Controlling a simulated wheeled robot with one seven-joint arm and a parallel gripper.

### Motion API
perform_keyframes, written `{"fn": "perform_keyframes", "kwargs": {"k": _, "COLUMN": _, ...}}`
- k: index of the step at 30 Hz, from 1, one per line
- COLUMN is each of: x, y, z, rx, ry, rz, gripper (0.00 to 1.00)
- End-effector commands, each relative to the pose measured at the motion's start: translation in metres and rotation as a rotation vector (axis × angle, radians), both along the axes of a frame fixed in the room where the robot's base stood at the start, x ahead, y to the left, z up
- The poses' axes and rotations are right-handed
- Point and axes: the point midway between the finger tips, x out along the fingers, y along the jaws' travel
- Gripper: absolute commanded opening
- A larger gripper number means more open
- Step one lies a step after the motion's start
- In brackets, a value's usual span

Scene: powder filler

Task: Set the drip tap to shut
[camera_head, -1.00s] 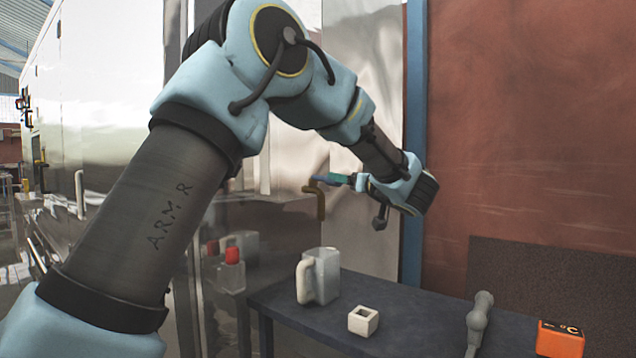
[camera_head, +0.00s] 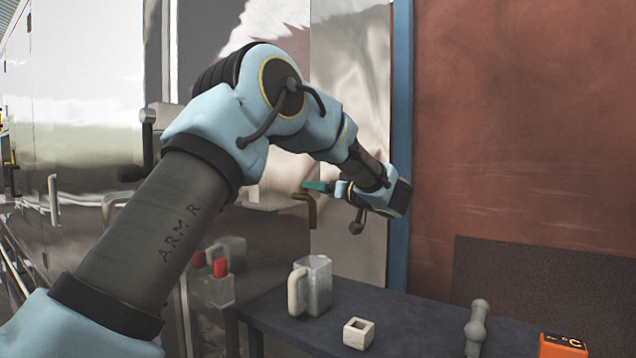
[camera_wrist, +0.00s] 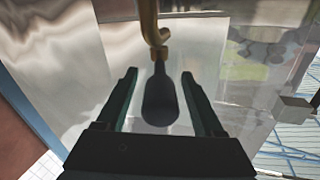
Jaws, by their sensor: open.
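The drip tap is a bent brass-brown pipe (camera_head: 309,208) on the steel machine face, left of my gripper in the head view. In the wrist view its brass part (camera_wrist: 151,30) is at the top, and a dark paddle-shaped lever (camera_wrist: 160,100) runs from it towards my gripper. My gripper (camera_head: 314,186) is at the tap, with teal fingers. In the wrist view, my gripper (camera_wrist: 159,75) is open, with one finger on each side of the lever and visible gaps between. I cannot tell the lever's depth between the fingers.
Below stands a dark table (camera_head: 405,320) with a clear jug (camera_head: 319,285), a hollow white block (camera_head: 359,333), a grey rounded tool (camera_head: 476,328) and an orange box (camera_head: 563,345). A blue post (camera_head: 400,150) and a red-brown wall (camera_head: 520,120) are to the right. A red-topped item (camera_head: 220,267) shows at left.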

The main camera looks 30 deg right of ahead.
Motion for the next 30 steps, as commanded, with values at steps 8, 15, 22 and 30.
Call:
{"fn": "perform_keyframes", "kwargs": {"k": 8, "x": 0.0107, "y": 0.0024, "z": -0.0005, "rx": 0.000, "ry": 0.000, "rz": 0.000, "gripper": 0.69}}
{"fn": "perform_keyframes", "kwargs": {"k": 15, "x": 0.0104, "y": 0.0023, "z": -0.0005, "rx": 0.000, "ry": 0.000, "rz": 0.000, "gripper": 0.60}}
{"fn": "perform_keyframes", "kwargs": {"k": 22, "x": 0.0103, "y": 0.0023, "z": -0.0004, "rx": 0.000, "ry": 0.000, "rz": 0.000, "gripper": 0.34}}
{"fn": "perform_keyframes", "kwargs": {"k": 30, "x": 0.0102, "y": 0.0024, "z": -0.0003, "rx": 0.000, "ry": 0.000, "rz": 0.000, "gripper": 0.04}}
